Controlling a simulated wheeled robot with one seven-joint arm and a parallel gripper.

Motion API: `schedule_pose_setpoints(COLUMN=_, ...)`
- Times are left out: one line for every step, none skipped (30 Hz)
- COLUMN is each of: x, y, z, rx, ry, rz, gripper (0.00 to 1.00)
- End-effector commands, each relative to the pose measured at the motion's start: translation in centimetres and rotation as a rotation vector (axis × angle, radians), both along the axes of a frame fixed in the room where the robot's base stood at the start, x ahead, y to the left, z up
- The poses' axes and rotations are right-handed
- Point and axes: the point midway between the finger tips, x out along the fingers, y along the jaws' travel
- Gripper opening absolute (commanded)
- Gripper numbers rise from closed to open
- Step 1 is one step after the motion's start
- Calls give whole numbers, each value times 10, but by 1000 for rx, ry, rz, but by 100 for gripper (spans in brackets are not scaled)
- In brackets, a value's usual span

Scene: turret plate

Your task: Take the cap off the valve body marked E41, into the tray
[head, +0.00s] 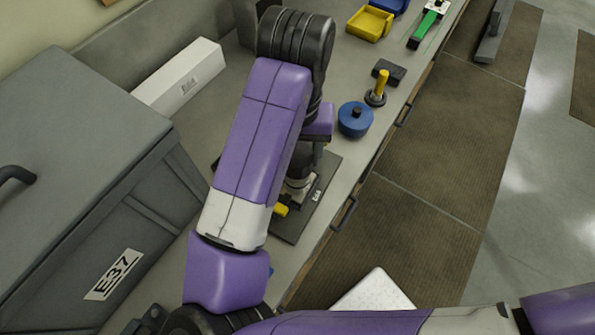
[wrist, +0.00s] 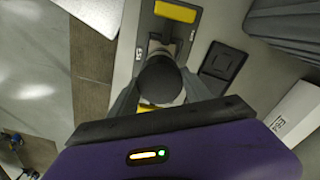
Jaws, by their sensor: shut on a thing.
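In the wrist view, the two fingers of my gripper (wrist: 160,90) are closed on the sides of a dark round cap (wrist: 160,78). The cap is over a valve body on a dark plate (wrist: 148,28); whether it still touches the body cannot be told. In the head view, the pale valve body (head: 299,188) stands on the plate (head: 322,190), with a small white label too small to read. My arm hides most of my gripper there.
A large grey bin (head: 90,190) marked E37 and a long white box (head: 180,78) stand on the left. A blue round piece (head: 355,119), a yellow-handled piece (head: 381,88) and a yellow bin (head: 370,23) stand farther along the bench. Yellow parts (wrist: 175,12) are on the plate.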

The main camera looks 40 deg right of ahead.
Motion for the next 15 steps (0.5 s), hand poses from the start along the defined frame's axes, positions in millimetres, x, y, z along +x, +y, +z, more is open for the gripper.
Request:
schedule_pose_setpoints(x=1, y=0, z=3, rx=1, ry=-2, rz=-1, gripper=21)
schedule_pose_setpoints(x=1, y=0, z=4, rx=2, ry=-2, rz=-1, gripper=21)
schedule_pose_setpoints(x=1, y=1, z=6, rx=2, ry=-1, rz=-1, gripper=21)
schedule_pose_setpoints(x=1, y=1, z=7, rx=2, ry=-1, rz=-1, gripper=21)
schedule_pose_setpoints(x=0, y=1, z=8, rx=2, ry=-1, rz=-1, gripper=21)
schedule_pose_setpoints(x=1, y=0, z=10, rx=1, ry=-1, rz=0, gripper=21)
schedule_pose_setpoints(x=1, y=1, z=12, rx=1, ry=-1, rz=0, gripper=21)
schedule_pose_setpoints(x=1, y=1, z=13, rx=1, ry=-1, rz=0, gripper=21)
schedule_pose_setpoints(x=1, y=1, z=15, rx=1, ry=-1, rz=0, gripper=21)
schedule_pose_setpoints(x=1, y=1, z=16, rx=2, ry=-1, rz=-1, gripper=21)
schedule_pose_setpoints(x=1, y=1, z=18, rx=2, ry=-1, rz=-1, gripper=21)
schedule_pose_setpoints(x=1, y=1, z=19, rx=2, ry=-1, rz=-1, gripper=21)
schedule_pose_setpoints(x=1, y=1, z=21, rx=1, ry=-2, rz=-1, gripper=21)
schedule_pose_setpoints(x=1, y=1, z=22, rx=1, ry=-2, rz=-1, gripper=21)
schedule_pose_setpoints(x=0, y=0, z=24, rx=1, ry=-2, rz=-1, gripper=21)
